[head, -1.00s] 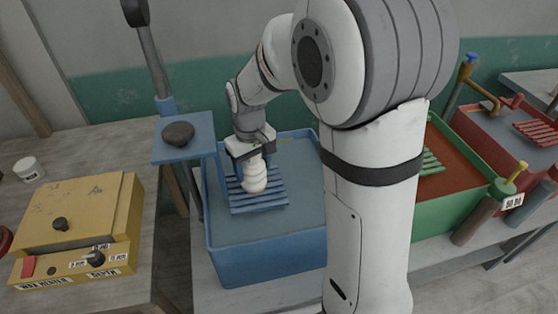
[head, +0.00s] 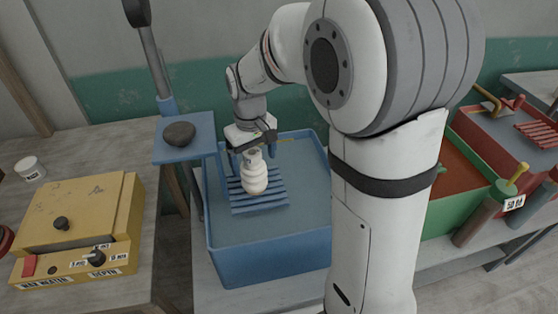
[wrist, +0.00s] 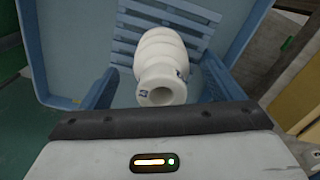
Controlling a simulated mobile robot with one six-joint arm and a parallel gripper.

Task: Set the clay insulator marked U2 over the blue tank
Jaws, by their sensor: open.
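A white ribbed clay insulator (head: 255,179) stands on the slatted blue rack (head: 262,206) over the blue tank (head: 265,268). It looks upright and shows its round top hole. In the wrist view the insulator (wrist: 162,58) has small dark marks on its collar, too small to read. My gripper (head: 253,158) is open just behind the insulator's upper end. In the wrist view its two blue fingers are spread, one on each side of the insulator, with gaps visible between.
Left of the tank, a blue stand plate (head: 195,148) holds a dark lump (head: 179,134). A yellow wax heater (head: 75,225) sits on the left table. Green (head: 440,220) and red (head: 505,140) tanks stand to the right, partly behind my arm.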

